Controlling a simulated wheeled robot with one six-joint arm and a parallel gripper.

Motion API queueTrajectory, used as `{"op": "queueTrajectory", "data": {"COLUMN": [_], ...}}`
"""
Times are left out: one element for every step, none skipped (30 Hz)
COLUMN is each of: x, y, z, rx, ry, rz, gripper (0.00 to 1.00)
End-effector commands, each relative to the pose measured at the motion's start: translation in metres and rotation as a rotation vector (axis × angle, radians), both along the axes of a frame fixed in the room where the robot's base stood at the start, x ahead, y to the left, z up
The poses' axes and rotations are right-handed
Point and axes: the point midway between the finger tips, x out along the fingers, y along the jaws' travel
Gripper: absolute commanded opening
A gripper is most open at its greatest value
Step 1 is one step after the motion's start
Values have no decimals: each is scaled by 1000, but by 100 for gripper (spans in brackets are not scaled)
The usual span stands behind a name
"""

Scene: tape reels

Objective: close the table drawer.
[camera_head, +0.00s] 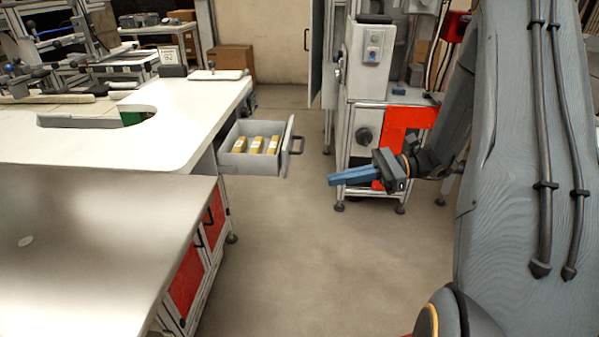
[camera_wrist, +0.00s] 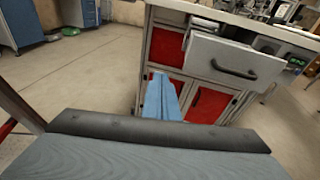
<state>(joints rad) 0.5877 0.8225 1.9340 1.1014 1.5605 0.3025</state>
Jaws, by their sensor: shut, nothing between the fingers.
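The table drawer (camera_head: 251,160) is pulled out from under the white table (camera_head: 189,118) in the head view. Several tan boxes (camera_head: 256,145) lie in it. Its front carries a dark handle (camera_head: 296,146) facing right. In the wrist view the drawer front (camera_wrist: 236,62) and its handle (camera_wrist: 234,71) are at the upper right. My gripper (camera_head: 331,180) has blue fingers, shut and empty. In the head view it is to the right of the drawer, apart from the handle, pointing left. In the wrist view its fingers (camera_wrist: 161,84) are below and left of the drawer front.
A grey metal worktop (camera_head: 85,240) with red-panelled cabinet doors (camera_head: 187,280) stands at the lower left. A machine with a red panel (camera_head: 406,118) stands behind my gripper. Open floor (camera_head: 290,240) lies between the tables and my arm. A cardboard box (camera_head: 236,59) is at the back.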

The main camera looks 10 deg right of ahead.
Motion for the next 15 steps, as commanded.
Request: {"op": "queueTrajectory", "data": {"x": [10, 15, 21, 24, 27, 29, 31, 32, 33, 34, 35, 37, 38, 39, 41], "y": [-15, -21, -29, -34, -38, -42, -44, -44, -43, -41, -38, -33, -29, -24, -17], "z": [-5, -4, -4, -4, -4, -3, -3, -3, -2, -2, -2, -1, -1, -1, -1], "rx": [55, 84, 116, 137, 152, 169, 177, 184, 188, 190, 190, 190, 190, 190, 189], "ry": [6, 7, 7, 6, 5, 4, 2, 2, 2, 2, 2, 2, 2, 3, 4], "rz": [-52, -78, -107, -124, -139, -151, -159, -164, -167, -167, -167, -166, -166, -165, -163], "gripper": [0, 0, 0, 0, 0, 0, 0, 0, 0, 0, 0, 0, 0, 0, 0]}}
